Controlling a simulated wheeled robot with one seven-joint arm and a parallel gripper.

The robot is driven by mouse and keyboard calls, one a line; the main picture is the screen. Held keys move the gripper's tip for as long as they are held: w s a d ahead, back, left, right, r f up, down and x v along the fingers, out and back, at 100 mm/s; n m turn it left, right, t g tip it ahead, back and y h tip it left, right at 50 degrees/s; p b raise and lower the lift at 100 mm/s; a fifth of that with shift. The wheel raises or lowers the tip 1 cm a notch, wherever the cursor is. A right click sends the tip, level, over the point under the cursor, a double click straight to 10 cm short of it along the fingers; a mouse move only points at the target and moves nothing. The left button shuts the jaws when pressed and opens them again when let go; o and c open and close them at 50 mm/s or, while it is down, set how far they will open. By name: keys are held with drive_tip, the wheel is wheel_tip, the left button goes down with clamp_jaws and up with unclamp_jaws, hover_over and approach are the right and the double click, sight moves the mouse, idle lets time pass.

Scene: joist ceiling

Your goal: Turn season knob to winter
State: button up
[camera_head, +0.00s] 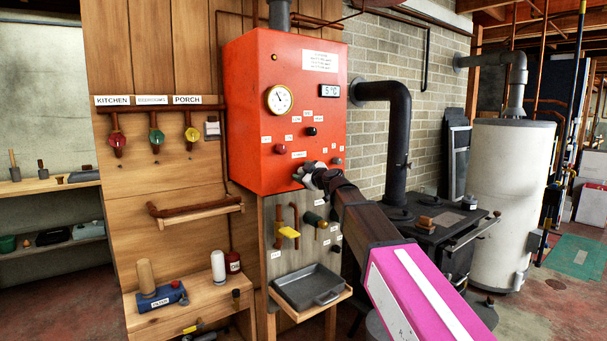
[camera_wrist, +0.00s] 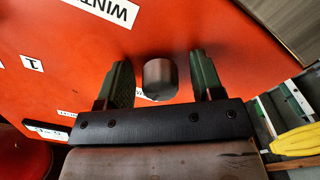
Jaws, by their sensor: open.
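The orange-red control box (camera_head: 245,110) hangs on the wooden wall in the head view. In the wrist view, a label reading "WINT", cut off by the frame (camera_wrist: 105,8), is on its red face. A grey-brown round knob (camera_wrist: 159,78) sits between my gripper's two dark green fingers (camera_wrist: 163,68). My gripper is open, with a gap on each side of the knob. In the head view my gripper (camera_head: 316,177) is at the box's lower right edge and hides the knob there. I cannot tell which way the knob points.
Above are a dial gauge (camera_head: 281,99), a "5°C" display (camera_head: 331,91) and other small knobs, including a black one (camera_head: 311,131). Below are a yellow-handled valve (camera_head: 289,232) and a grey tray (camera_head: 311,287). A black stove (camera_head: 440,235) stands to the right.

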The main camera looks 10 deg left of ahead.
drive_tip(key=c, duration=0.9)
drive_tip(key=shift+c, duration=0.2)
drive_tip(key=shift+m, duration=0.3)
drive_tip(key=m, duration=0.5)
drive_tip(key=shift+s, duration=0.1)
drive_tip(key=m, duration=0.5)
drive_tip(key=shift+m, duration=0.4)
drive_tip(key=m, duration=1)
drive_tip(key=shift+m, duration=0.4)
